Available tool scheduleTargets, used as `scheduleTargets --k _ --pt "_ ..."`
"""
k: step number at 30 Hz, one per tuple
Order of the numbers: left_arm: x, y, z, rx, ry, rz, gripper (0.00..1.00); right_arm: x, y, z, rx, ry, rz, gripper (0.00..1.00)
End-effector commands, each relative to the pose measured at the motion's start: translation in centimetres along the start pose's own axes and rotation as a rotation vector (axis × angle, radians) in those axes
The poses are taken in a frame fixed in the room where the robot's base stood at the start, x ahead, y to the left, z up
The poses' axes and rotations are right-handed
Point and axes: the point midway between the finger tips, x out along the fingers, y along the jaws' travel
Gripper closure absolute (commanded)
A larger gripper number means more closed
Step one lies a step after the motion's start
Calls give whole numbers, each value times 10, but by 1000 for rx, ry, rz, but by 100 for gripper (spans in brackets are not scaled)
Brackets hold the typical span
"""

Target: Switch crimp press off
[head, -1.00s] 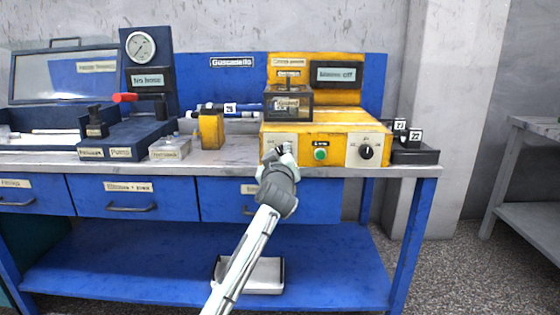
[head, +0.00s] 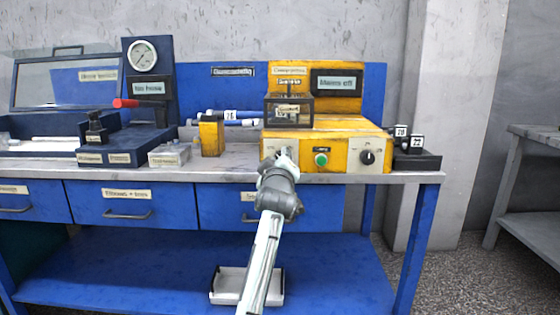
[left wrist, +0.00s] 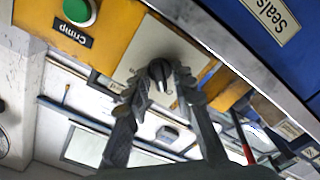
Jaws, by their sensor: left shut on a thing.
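The yellow crimp press (head: 335,143) stands at the right end of the blue bench. Its front has a left rotary switch on a pale plate, a green button (head: 321,159) and a right black knob (head: 367,157). My left gripper (head: 282,158) is at the left switch and largely hides it in the head view. In the left wrist view, the dark switch knob (left wrist: 160,80) sits between the two fingertips, and my left gripper (left wrist: 160,85) is shut on it. The press's display (head: 337,83) seems to end in "off". My right gripper is not in view.
Blue drawers (head: 115,203) lie below the bench top, and a white tray (head: 228,299) rests on the lower shelf.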

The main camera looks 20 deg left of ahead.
Motion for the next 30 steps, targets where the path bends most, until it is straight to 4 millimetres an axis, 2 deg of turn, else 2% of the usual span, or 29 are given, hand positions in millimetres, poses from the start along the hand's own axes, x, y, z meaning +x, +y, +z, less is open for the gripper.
scheduleTargets --k 8,9,11,21,30 --pt "0 -1 -1 -2 2 -1 100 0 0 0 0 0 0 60" --pt "0 -1 -1 -2 2 -1 73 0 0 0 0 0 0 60" --pt "0 -1 -1 -2 2 -1 68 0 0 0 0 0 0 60" --pt "-4 0 0 -2 0 0 68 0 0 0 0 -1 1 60" --pt "-51 -1 0 -4 -1 -2 68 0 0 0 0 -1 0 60"
